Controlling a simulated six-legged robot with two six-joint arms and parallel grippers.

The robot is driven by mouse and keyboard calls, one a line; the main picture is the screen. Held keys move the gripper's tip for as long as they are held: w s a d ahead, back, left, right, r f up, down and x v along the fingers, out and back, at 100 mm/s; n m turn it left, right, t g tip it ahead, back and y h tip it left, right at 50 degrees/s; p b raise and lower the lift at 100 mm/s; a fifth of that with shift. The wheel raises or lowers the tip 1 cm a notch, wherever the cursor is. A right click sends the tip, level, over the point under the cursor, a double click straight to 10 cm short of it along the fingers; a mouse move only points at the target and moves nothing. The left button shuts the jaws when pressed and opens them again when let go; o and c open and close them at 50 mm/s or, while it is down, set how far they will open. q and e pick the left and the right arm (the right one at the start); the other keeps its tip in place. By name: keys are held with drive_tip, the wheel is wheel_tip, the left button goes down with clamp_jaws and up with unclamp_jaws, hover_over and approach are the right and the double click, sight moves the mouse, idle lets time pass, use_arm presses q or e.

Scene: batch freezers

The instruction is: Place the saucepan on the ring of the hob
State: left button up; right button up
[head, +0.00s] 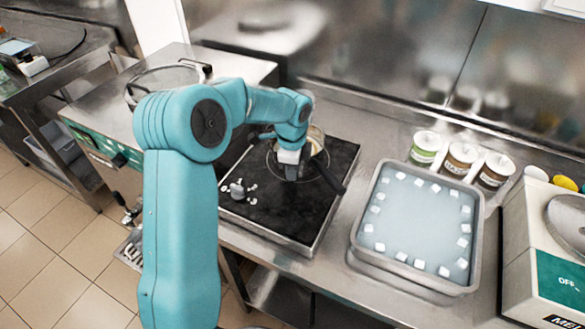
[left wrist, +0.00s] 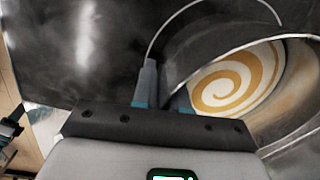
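The black hob (head: 270,212) carries a thin pale ring (head: 269,168), also seen as a white arc in the left wrist view (left wrist: 157,36). My left gripper (head: 291,172) is at the pan's near-left side, with its fingers (left wrist: 165,95) close together around the pan's wall. The arm and gripper hide part of pan and ring. I cannot tell whether the pan touches the hob. My right gripper is out of view.
A grey tray (head: 364,235) with white cubes stands right of the hob. Several tubs (head: 425,148) stand behind it. A white machine (head: 520,240) is at far right. A control knob (head: 237,189) sits at the hob's front left. A steel wall (head: 400,60) closes off the back.

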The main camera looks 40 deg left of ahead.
use_arm(q)
drive_tip(key=shift+o, duration=1.2)
drive_tip(key=r, duration=1.1)
drive_tip(key=shift+s+d+r, duration=0.2)
drive_tip(key=shift+s+r, duration=0.1)
drive_tip(key=shift+r, duration=0.35)
drive_tip(key=shift+s, duration=0.15)
